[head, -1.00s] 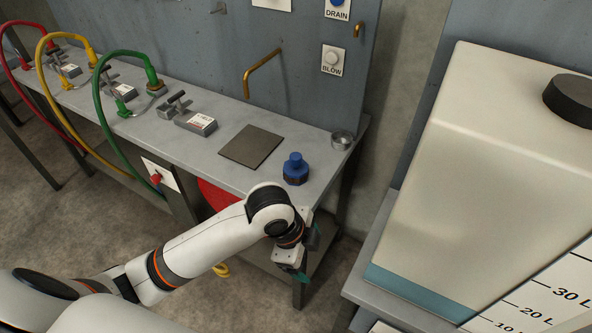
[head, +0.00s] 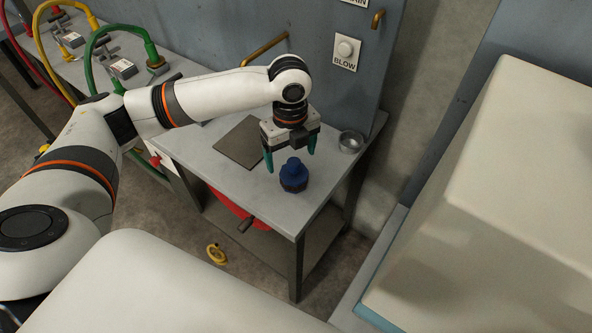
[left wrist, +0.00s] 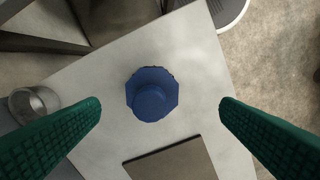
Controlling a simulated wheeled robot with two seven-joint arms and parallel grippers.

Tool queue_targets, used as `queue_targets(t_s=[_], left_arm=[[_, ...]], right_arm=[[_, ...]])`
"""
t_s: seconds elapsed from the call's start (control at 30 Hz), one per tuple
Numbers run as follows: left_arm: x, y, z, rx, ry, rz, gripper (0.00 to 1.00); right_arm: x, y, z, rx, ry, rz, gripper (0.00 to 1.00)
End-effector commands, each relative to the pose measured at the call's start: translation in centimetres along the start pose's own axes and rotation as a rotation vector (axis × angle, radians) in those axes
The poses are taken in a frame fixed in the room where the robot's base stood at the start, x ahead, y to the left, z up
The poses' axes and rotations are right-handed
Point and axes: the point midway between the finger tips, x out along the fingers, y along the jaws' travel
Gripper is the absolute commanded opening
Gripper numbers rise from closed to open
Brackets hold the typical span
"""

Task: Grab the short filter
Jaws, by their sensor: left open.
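The short filter appears to be the blue, knob-topped piece (head: 294,175) standing upright on the grey bench near its front right corner. In the left wrist view the blue piece (left wrist: 152,94) shows from above, with an octagonal base and a round top, between the two fingers. My left gripper (head: 290,164) is open, with green fingers pointing down, above and just behind the blue piece in the head view. In the left wrist view the left gripper (left wrist: 160,112) has its fingers wide apart and nothing between them is gripped. My right gripper is not in view.
A dark square plate (head: 240,143) lies left of the blue piece. A small metal cup (head: 351,141) stands right of the gripper. A large pale tank (head: 510,190) is at right.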

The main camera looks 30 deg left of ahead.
Motion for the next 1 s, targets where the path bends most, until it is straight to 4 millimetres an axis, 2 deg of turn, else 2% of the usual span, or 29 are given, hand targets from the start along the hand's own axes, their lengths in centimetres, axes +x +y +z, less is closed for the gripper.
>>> queue_targets(t_s=[0.07,0.17,0.27,0.47,0.63,0.93,0.97,1.0], left_arm=[[1.4,0.0,0.0,0.0,-0.001,-0.002,0.86],[2.6,0.1,0.0,-0.001,-0.001,0.0,0.86],[3.2,0.1,0.0,-0.001,0.0,0.003,0.86],[5.5,0.6,-0.2,-0.001,-0.001,0.0,0.86],[7.9,0.7,-0.3,-0.001,0.0,0.0,0.86],[8.5,0.7,-0.3,0.0,0.001,0.003,0.86],[8.5,0.7,-0.3,0.0,0.001,0.003,0.84],[8.5,0.7,-0.3,0.0,0.001,0.003,0.78]], right_arm=[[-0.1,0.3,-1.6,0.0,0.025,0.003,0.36],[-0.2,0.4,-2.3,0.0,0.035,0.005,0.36],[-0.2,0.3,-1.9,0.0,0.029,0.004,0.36],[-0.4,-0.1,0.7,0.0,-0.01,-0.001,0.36],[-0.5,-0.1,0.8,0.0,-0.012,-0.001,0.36],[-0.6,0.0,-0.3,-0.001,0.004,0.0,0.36],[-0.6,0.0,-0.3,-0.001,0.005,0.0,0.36],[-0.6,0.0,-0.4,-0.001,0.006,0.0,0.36]])
